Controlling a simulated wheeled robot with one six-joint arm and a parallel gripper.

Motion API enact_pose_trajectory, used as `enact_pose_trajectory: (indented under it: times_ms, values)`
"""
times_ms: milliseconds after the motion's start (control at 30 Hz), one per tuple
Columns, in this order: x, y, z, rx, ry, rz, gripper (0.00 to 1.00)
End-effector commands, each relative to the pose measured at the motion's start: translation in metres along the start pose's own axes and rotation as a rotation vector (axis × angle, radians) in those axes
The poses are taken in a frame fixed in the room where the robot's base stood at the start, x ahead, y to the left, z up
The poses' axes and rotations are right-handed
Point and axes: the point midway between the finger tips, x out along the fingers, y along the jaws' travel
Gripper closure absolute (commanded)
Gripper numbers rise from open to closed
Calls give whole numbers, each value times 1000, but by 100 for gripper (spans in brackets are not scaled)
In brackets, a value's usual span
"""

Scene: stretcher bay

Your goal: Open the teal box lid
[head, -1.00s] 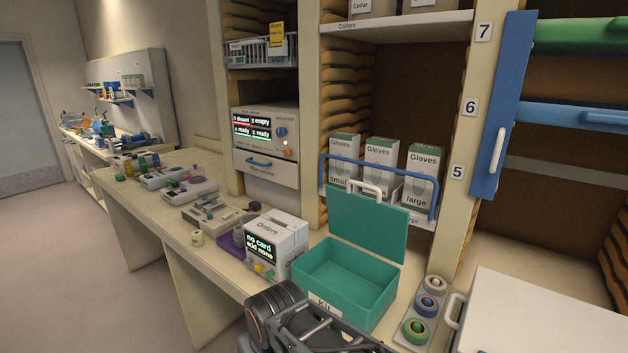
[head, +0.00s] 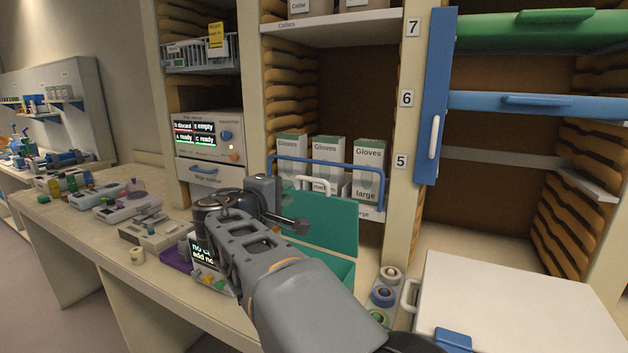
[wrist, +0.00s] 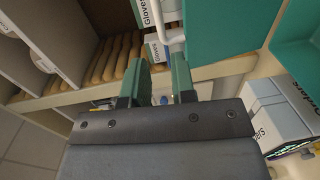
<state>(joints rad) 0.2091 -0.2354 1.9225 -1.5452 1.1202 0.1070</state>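The teal box (head: 341,270) stands on the counter, mostly hidden behind my arm in the head view. Its teal lid (head: 335,227) stands raised at the back of the box, with a white handle (head: 313,184) on its upper edge. The lid also shows in the wrist view (wrist: 228,30), with the handle (wrist: 173,38) just beyond my fingertips. My gripper (wrist: 158,82) is open, its two green-padded fingers apart with nothing between them. In the head view my arm reaches across in front of the box and the gripper is left of the lid; contact cannot be told.
Glove boxes (head: 330,160) stand behind a blue rail (head: 335,162) on the shelf behind the lid. A white Orders unit (wrist: 275,112) stands left of the box, partly hidden by my arm. Tape rolls (head: 382,295) and a white-topped case (head: 510,300) are to the right.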

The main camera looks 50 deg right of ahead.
Motion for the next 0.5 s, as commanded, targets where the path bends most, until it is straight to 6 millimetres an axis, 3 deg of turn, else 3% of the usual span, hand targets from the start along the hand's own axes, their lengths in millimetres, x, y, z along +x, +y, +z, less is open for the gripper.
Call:
enact_pose_trajectory:
  times_ms: [167,500]
  values:
    - [22,2,2,1,-13,8,76]
    - [87,2,2,1,-10,5,76]
